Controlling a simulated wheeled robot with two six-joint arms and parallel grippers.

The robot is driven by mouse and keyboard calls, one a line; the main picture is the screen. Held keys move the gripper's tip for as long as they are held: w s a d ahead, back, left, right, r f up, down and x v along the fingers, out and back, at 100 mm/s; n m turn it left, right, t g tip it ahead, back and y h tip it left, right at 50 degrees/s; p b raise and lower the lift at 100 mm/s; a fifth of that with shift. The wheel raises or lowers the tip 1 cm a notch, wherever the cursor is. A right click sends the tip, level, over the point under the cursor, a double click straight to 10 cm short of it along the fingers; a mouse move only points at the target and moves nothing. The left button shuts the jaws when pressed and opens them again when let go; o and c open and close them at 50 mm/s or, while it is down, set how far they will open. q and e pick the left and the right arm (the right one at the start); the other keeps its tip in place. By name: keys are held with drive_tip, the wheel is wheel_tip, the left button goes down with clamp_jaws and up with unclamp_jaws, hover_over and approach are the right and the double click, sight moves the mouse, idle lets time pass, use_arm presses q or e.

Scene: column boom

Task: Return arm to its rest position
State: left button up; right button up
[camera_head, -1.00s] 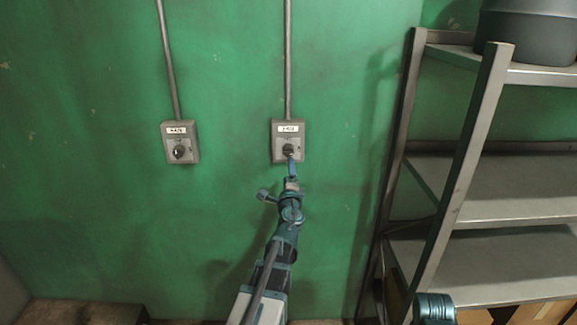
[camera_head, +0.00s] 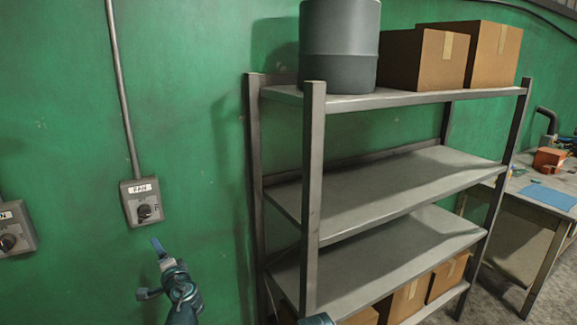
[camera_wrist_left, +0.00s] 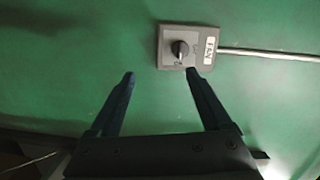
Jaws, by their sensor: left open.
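My left gripper (camera_head: 157,245) is in the lower left of the head view, just below a grey switch box (camera_head: 142,203) labelled FAN with a dark rotary knob (camera_head: 144,211). In the left wrist view, my left gripper (camera_wrist_left: 161,74) has its two dark fingers spread with nothing between them. The switch box (camera_wrist_left: 203,48) and its knob (camera_wrist_left: 180,49) lie beyond the fingertips, and the right finger's tip overlaps the box's edge in the picture. The knob is not held. My right gripper is not in view; only a blue arm part shows at the bottom edge.
A second switch box (camera_head: 15,228) is cut off at the left edge. A metal shelf rack (camera_head: 312,195) stands right of the gripper, with a grey drum (camera_head: 340,45) and cardboard boxes (camera_head: 420,60). A workbench (camera_head: 545,195) is far right. Bare green wall lies between box and rack.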

use_arm(q)
drive_tip(key=s+d+f+n+g+h, duration=0.25)
drive_tip(key=s+d+f+g, duration=0.2)
drive_tip(key=d+f, duration=0.3)
drive_tip(key=s+d+f+n+g+h, duration=0.25)
drive_tip(key=s+d+f, duration=0.25)
drive_tip(key=d+f, duration=0.25)
drive_tip(key=s+d+f+g+h, duration=0.2)
drive_tip(key=s+d+g, duration=0.1)
drive_tip(key=s+d, duration=0.4)
drive_tip(key=s+d+f+g+h, duration=0.2)
drive_tip(key=s+d+f+g, duration=0.1)
drive_tip(key=s+d, duration=0.4)
drive_tip(key=d, duration=0.3)
drive_tip(key=shift+s+d+f+g+h, duration=0.2)
drive_tip(key=shift+d+g+h, duration=0.1)
drive_tip(key=shift+d+h, duration=0.1)
drive_tip(key=shift+w, duration=0.1)
